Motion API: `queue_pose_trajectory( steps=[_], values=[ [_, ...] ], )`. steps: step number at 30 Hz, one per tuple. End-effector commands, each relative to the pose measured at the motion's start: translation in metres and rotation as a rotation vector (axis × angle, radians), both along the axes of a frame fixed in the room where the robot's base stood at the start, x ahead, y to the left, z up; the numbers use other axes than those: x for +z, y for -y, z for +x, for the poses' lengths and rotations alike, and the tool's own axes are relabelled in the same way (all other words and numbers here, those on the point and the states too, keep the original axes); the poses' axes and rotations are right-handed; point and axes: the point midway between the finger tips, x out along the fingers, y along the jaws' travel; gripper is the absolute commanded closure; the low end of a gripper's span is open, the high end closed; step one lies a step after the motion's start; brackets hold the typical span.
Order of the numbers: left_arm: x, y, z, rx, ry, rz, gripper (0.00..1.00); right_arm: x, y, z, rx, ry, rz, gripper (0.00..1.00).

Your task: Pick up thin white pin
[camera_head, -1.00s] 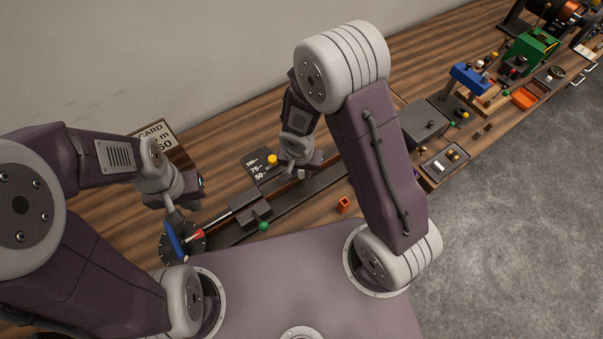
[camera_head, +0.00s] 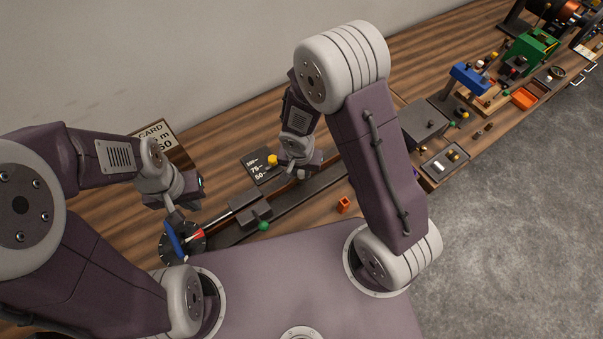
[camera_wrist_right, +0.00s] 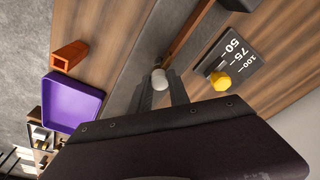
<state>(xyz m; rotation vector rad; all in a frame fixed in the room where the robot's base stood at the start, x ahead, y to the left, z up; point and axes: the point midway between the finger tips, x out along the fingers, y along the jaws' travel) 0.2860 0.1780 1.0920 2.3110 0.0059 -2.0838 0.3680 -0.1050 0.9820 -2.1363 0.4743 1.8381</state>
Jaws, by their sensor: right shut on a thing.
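The thin white pin (camera_wrist_right: 159,79) shows in the right wrist view as a pale rounded end between the two dark fingers of my right gripper (camera_wrist_right: 161,86). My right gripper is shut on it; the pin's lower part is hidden. In the head view my right gripper (camera_head: 301,172) is over the long dark rail (camera_head: 322,185), and the pin is too small there to make out clearly. My left gripper (camera_head: 174,220) is at the blue bar (camera_head: 174,241) over the round black dial (camera_head: 189,243); its finger gap is not clear.
A yellow knob (camera_head: 272,160) stands by the black scale plate (camera_head: 256,168), close to my right gripper. An orange-red holder (camera_head: 343,205) sits in front of the rail. A purple tray (camera_wrist_right: 72,102) shows in the right wrist view. A green knob (camera_head: 263,225) is near the sliding block.

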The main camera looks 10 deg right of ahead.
Motion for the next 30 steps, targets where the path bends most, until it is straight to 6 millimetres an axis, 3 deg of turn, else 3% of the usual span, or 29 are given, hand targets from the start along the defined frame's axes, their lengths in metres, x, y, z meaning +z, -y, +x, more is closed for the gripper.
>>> queue_pose_trajectory(
  steps=[10,17,21,25,30],
  values=[
    [0.003,0.0,0.0,0.0,0.0,0.0,1.0,0.005,0.0,0.0,-0.001,0.001,0.0,1.0],
    [0.027,0.0,0.0,0.0,0.0,0.0,1.0,0.059,0.0,0.001,-0.001,0.005,0.003,1.0],
    [0.026,0.0,0.0,0.0,0.0,0.0,1.0,0.084,0.0,0.001,-0.001,0.004,0.002,1.0],
    [0.026,0.0,0.0,0.0,0.0,0.0,1.0,0.098,0.0,0.001,-0.001,0.003,0.001,1.0],
    [0.026,0.0,0.0,0.0,0.0,0.0,1.0,0.1,0.0,0.0,0.001,0.0,0.0,1.0]
  ],
)
